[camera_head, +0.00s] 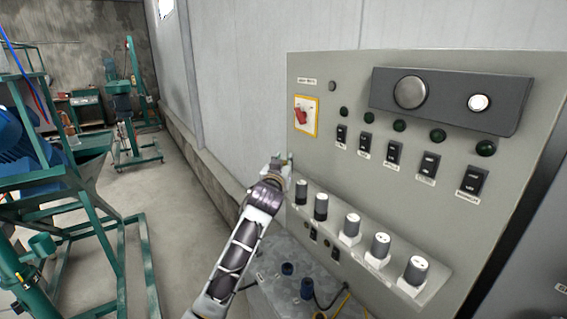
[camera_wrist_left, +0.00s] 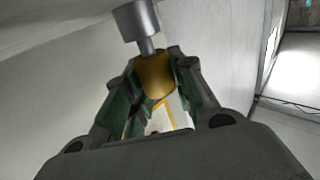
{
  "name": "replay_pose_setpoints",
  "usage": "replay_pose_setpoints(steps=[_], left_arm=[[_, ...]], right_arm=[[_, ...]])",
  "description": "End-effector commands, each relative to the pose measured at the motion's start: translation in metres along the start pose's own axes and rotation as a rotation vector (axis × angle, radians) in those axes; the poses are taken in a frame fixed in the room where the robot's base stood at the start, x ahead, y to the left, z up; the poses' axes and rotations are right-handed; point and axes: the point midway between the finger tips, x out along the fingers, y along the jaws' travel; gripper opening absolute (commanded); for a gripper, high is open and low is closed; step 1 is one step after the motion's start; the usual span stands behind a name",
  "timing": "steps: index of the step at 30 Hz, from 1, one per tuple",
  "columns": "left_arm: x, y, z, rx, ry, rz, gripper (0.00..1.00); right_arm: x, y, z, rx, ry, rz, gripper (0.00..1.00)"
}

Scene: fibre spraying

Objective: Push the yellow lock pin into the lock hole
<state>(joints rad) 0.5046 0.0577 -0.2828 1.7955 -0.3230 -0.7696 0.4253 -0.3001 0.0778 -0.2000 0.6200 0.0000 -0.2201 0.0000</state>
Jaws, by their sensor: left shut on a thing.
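My left gripper (camera_head: 284,163) is at the left edge of the grey control panel, below the red rotary switch (camera_head: 301,115). In the left wrist view, its dark green-padded fingers (camera_wrist_left: 155,75) are shut on a yellow, rounded piece (camera_wrist_left: 155,72), which looks like the yellow lock pin. A grey metal cylinder (camera_wrist_left: 137,18) with a thinner stem stands just beyond the fingertips, at the top end of the yellow piece. I cannot tell whether the two are joined. The lock hole cannot be made out in either view. My right gripper is not in view.
The control panel (camera_head: 310,160) fills the right, with rocker switches, green lamps and a row of black-and-white knobs (camera_head: 352,226). A grey box with blue connectors (camera_head: 287,268) stands below. Green machines (camera_head: 60,180) stand at the left, with clear floor (camera_head: 175,215) between.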

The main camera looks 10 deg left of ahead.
Motion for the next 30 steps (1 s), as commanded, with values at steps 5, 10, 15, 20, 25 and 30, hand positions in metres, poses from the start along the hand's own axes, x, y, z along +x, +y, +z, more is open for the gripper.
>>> replay_pose_setpoints(steps=[5, 10, 15, 20, 25, 30], left_arm=[[0.000, 0.000, 0.003, 0.000, 0.000, 0.000, 0.02], [0.000, 0.000, 0.006, 0.000, 0.000, 0.000, 0.02], [0.000, 0.000, 0.008, 0.000, 0.000, 0.000, 0.02], [0.000, 0.000, 0.011, 0.000, 0.000, 0.000, 0.02], [0.000, 0.000, 0.013, 0.000, 0.000, 0.000, 0.02], [0.000, 0.000, 0.014, 0.000, 0.000, 0.000, 0.31]], right_arm=[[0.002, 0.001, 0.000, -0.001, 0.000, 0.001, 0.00], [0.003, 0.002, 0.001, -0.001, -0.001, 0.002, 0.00], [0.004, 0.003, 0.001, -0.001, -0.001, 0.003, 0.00], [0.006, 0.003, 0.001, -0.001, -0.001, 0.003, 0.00], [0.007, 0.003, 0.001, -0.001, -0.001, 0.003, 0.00], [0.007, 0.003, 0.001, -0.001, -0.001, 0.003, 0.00]])
